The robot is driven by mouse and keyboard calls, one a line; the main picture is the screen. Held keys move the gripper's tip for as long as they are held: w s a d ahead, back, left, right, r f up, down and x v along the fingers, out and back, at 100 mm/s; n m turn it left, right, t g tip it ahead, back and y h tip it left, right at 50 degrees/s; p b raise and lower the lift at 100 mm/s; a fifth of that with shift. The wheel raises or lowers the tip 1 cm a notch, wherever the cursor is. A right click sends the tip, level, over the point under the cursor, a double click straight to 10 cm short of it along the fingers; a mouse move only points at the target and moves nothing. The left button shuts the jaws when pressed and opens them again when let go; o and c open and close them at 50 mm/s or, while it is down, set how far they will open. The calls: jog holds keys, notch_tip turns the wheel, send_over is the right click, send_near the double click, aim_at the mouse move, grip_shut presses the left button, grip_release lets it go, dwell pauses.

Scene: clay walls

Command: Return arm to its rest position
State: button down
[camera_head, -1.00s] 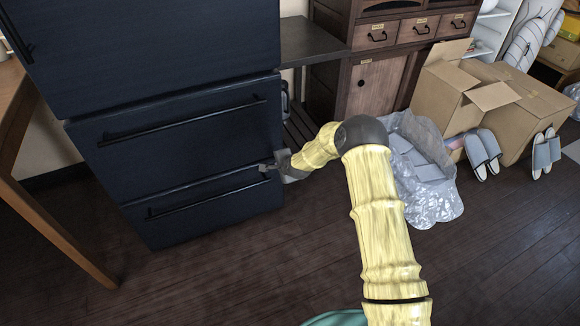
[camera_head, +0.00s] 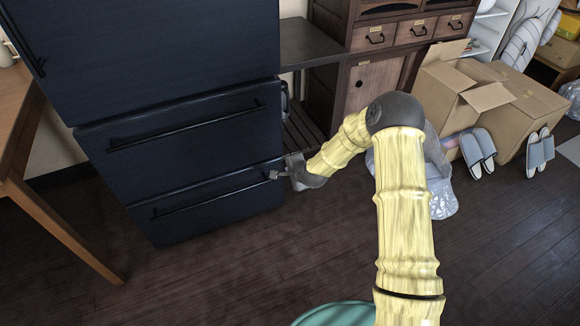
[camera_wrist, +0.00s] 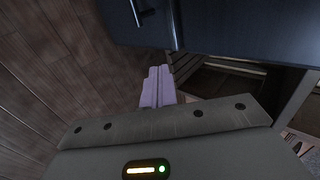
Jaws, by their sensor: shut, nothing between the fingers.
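My gripper (camera_head: 273,175) is at the end of my yellow arm, in front of the right part of the dark blue fridge (camera_head: 180,165) in the head view. Its fingers are shut with nothing between them. In the wrist view the pale purple fingers (camera_wrist: 158,84) lie side by side over the dark floor. They are close to the right end of the lowest drawer's handle (camera_head: 205,198) in the head view. I cannot tell whether they touch it. The drawers look closed.
A wooden table (camera_head: 50,205) stands at the left. A wooden cabinet (camera_head: 372,85), cardboard boxes (camera_head: 520,105), slippers (camera_head: 478,150) and a clear plastic bag (camera_head: 440,195) are at the right, the bag partly behind my arm. The dark wood floor (camera_head: 230,275) in front is clear.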

jog(key=shift+s+d, duration=0.1)
jog(key=shift+d, duration=0.05)
jog(key=s+d+r+n+g+h+p, duration=0.25)
jog(key=s+d+r+n, duration=0.5)
jog(key=s+r, duration=0.6)
jog(key=s+d+r+n+g+h+p, duration=0.25)
jog(key=s+d+r+n, duration=0.25)
jog(key=s+d+r, duration=0.9)
jog(key=w+r+p+v, duration=0.1)
jog(key=w+p+v, duration=0.2)
jog(key=p+v, duration=1.4)
jog(key=w+r+p+v, duration=0.1)
jog(key=w+p+v, duration=0.3)
jog(key=p+v, duration=1.3)
jog(key=p, duration=0.4)
jog(key=shift+a+r+g+y, duration=0.2)
jog(key=shift+a+g+y, duration=0.2)
jog(key=shift+f, duration=0.1)
